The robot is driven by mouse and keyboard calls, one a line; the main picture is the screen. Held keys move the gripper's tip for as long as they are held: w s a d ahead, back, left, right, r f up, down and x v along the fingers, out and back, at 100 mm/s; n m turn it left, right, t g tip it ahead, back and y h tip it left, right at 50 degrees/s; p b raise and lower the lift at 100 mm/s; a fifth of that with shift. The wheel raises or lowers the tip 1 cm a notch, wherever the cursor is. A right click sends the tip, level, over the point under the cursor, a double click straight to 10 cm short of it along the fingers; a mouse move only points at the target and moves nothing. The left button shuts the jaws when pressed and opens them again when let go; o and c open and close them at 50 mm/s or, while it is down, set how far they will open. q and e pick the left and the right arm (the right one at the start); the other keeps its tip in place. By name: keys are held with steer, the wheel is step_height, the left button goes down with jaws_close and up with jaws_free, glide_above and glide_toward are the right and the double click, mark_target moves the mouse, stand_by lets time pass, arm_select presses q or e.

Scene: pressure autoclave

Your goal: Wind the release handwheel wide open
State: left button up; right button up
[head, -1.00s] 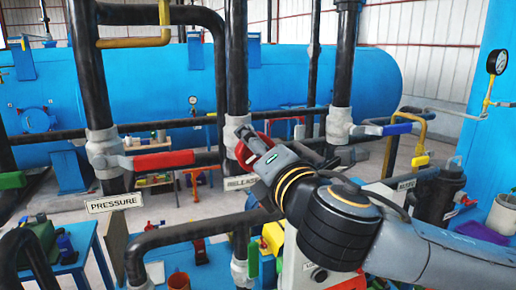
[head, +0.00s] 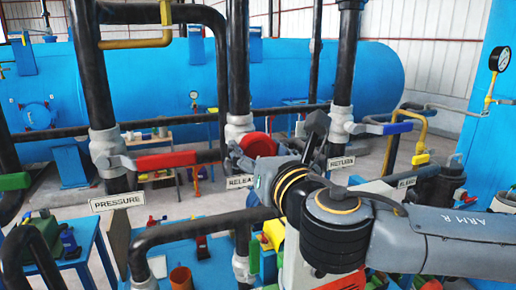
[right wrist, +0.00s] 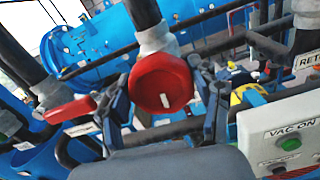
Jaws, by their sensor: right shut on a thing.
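The release handwheel (head: 256,144) is a red round knob on the grey valve of the middle black pipe, behind the RELEASE sign (head: 240,181). In the right wrist view the red handwheel (right wrist: 162,84) faces me, with a white mark low on its face. My right gripper (head: 276,150) is at the wheel, one dark finger on each side, partly hiding it and the sign in the head view. In the right wrist view my right gripper (right wrist: 162,98) spans the wheel and is shut on it. My left gripper is not in view.
A red lever (head: 165,161) sits on the valve above the PRESSURE sign (head: 117,201) at left. A VAC ON panel (right wrist: 288,140) stands close at right in the wrist view.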

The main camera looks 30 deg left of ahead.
steer(key=shift+f+n, duration=0.1)
steer(key=shift+n, duration=0.4)
steer(key=o, duration=1.2)
steer(key=shift+c, duration=0.2)
steer(key=v, duration=1.2)
